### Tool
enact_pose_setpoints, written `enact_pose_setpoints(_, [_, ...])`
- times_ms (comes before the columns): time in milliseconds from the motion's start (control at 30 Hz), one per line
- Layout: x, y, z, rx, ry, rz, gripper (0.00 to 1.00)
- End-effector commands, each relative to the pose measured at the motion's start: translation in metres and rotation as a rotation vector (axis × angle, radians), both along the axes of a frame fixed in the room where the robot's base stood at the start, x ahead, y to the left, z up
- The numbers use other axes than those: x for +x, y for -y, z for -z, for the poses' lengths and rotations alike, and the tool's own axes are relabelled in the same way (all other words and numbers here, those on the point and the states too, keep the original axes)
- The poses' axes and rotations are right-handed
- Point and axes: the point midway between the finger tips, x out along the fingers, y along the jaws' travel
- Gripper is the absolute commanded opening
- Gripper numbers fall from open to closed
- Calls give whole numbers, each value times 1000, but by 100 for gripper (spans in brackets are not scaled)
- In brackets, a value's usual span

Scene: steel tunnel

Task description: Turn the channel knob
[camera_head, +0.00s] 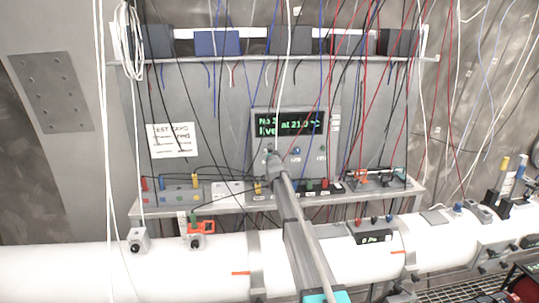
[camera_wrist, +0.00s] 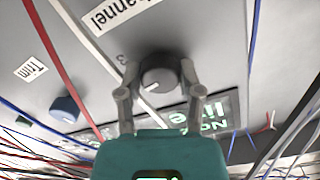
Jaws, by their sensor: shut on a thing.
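The channel knob (camera_wrist: 158,74) is a round dark grey knob with a white pointer line. In the wrist view it sits on a grey panel beside an upside-down "Channel" label (camera_wrist: 118,12). My gripper (camera_wrist: 159,68) has one finger on each side of the knob and is shut on it. In the head view my gripper (camera_head: 274,158) reaches the lower left of the display unit (camera_head: 260,120) and hides the knob. The green display (camera_head: 302,124) is lit; its text is partly readable, with "at 21.0 °C" on the top line.
A blue knob (camera_wrist: 64,109) with a "Trim" label (camera_wrist: 30,68) is near the channel knob; it also shows in the head view (camera_head: 296,150). Many loose wires hang around the panel. A shelf (camera_head: 225,204) with small boxes and a white pipe (camera_head: 60,270) lie below.

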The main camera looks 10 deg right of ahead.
Motion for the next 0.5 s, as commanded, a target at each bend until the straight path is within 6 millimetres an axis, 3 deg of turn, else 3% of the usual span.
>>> enact_pose_setpoints(367, [1,0,-1,4,3,-1,0])
enact_pose_setpoints(400, [1,0,-1,3,3,-1,55])
enact_pose_setpoints(500, [1,0,-1,3,2,0,73])
